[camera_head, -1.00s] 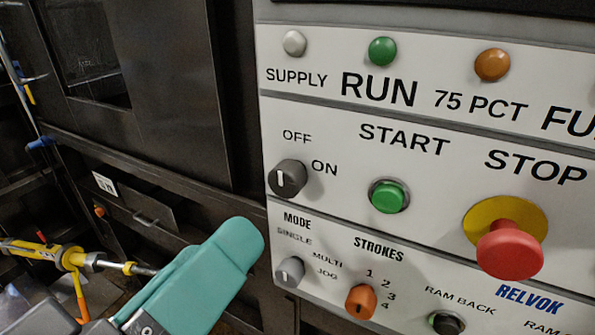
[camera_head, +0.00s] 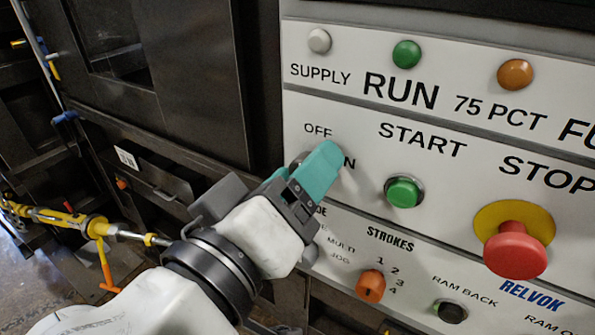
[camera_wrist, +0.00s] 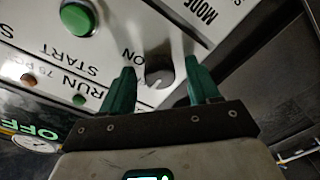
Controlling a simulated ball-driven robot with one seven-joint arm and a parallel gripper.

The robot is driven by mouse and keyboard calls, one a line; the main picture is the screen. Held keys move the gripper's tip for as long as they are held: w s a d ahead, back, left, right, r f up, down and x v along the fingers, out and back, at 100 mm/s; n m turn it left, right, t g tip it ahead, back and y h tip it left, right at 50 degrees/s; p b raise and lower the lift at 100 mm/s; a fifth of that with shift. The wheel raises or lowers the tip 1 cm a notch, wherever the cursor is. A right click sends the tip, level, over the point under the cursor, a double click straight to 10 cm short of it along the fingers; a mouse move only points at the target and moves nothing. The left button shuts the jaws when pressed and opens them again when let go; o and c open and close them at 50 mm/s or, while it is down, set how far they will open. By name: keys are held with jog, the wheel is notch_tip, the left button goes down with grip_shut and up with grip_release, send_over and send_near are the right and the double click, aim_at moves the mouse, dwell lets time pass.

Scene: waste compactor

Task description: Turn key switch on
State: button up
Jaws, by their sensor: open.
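The key switch is a dark round knob with OFF and ON labels. In the head view my gripper (camera_head: 308,172) covers nearly all of it, and only a dark edge (camera_head: 297,160) shows. In the wrist view the knob (camera_wrist: 159,68) lies between my two teal fingers (camera_wrist: 157,82), with a finger on either side and a gap to each. My gripper is open and empty. I cannot tell how deep the fingertips reach around the knob. The OFF label (camera_head: 318,130) is visible; the ON label is partly hidden.
The green START button (camera_head: 404,192) and the red STOP mushroom button (camera_head: 515,250) sit to the right on the panel. The orange STROKES knob (camera_head: 370,286) is below. The MODE knob is hidden behind my gripper. A yellow rod (camera_head: 60,218) is at left.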

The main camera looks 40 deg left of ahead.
jog(key=shift+c, duration=0.4)
jog(key=c, duration=1)
jog(key=shift+o, duration=0.2)
jog(key=shift+f+b, duration=0.1)
jog(key=shift+b, duration=0.3)
jog(key=shift+m+b, duration=6.1)
